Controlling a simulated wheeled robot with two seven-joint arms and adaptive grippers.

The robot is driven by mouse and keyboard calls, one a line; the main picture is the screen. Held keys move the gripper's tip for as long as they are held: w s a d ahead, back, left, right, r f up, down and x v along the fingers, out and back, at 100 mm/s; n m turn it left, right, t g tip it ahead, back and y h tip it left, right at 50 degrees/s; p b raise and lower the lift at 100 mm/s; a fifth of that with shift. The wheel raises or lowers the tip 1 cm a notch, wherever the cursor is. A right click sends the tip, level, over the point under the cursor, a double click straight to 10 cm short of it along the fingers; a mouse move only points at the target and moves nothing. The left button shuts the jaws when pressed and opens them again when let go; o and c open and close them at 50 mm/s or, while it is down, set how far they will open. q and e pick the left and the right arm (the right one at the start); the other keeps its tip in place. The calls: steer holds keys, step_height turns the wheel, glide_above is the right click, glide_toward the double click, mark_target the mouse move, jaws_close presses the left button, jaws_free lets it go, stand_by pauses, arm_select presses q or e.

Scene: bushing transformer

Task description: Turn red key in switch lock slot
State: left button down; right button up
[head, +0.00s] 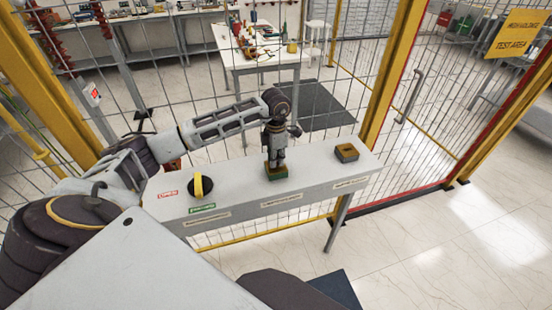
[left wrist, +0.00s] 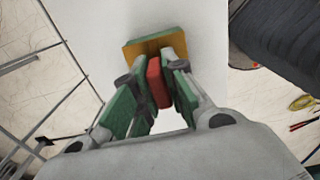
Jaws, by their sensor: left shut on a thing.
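The switch lock is a small green block with a brass-coloured top (head: 277,174) on the grey panel table, in the middle of its top. It also shows in the left wrist view (left wrist: 150,46). My left gripper (head: 275,163) points down onto it from above. In the left wrist view, the fingers (left wrist: 155,88) are shut on the red key (left wrist: 155,80), its red head upright between them. The key's lower end and the slot are hidden by the fingers. The key cannot be made out in the head view. My right gripper is not in view.
On the grey table (head: 330,176), a black rotary switch with a yellow handle (head: 198,187) stands left of the lock, by red and green labels. A wire fence (head: 330,110) runs behind the table.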

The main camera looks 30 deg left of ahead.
arm_select(q)
steer(key=c, duration=1.4)
jaws_free()
steer(key=shift+o, duration=0.2)
steer(key=shift+r, duration=0.15)
step_height(320, 180, up, 12)
steer(key=shift+d, duration=0.1)
